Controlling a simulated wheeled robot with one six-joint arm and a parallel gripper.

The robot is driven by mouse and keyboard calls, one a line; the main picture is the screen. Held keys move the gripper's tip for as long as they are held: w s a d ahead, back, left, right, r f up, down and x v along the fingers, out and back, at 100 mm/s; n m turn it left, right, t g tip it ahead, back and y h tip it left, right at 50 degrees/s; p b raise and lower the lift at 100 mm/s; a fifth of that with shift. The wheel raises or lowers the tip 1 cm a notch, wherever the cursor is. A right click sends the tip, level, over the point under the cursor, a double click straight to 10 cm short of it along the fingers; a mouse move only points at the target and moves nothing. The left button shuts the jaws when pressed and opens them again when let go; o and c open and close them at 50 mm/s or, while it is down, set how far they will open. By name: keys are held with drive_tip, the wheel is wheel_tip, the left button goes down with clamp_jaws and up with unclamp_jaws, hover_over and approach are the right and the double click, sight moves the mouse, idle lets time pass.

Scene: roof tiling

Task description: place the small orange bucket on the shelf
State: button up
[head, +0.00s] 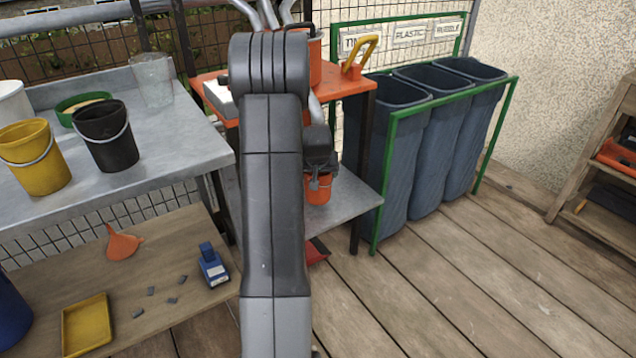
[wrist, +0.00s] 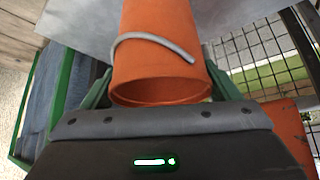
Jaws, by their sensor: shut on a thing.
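The small orange bucket (head: 318,190) hangs at my gripper (head: 319,164), in front of the rack with the orange top. My gripper is shut on it. In the wrist view the bucket (wrist: 160,65) fills the space between the greenish jaws, with its grey wire handle across its side. The grey lower shelf (head: 345,205) of the rack shows behind and right of the bucket. A grey flat surface (wrist: 215,18) also shows beyond the bucket in the wrist view. I cannot tell whether the bucket touches the shelf. My arm hides the shelf's left part.
The orange rack top (head: 345,88) above holds a yellow-handled tool (head: 360,55) and another orange container (head: 316,60). Dark bins (head: 425,140) in a green frame stand close right. A grey table (head: 190,130) with buckets is left. The plank floor at right is clear.

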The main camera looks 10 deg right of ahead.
drive_tip(key=shift+f+b, duration=0.8)
drive_tip(key=shift+f, duration=0.9)
drive_tip(key=shift+f, duration=0.25)
drive_tip(key=o, duration=1.1)
drive_tip(key=shift+r, duration=0.1)
drive_tip(key=shift+o, duration=0.2)
drive_tip(key=shift+r, duration=0.2)
drive_tip(key=p+v, duration=0.3)
drive_tip(key=v, duration=0.9)
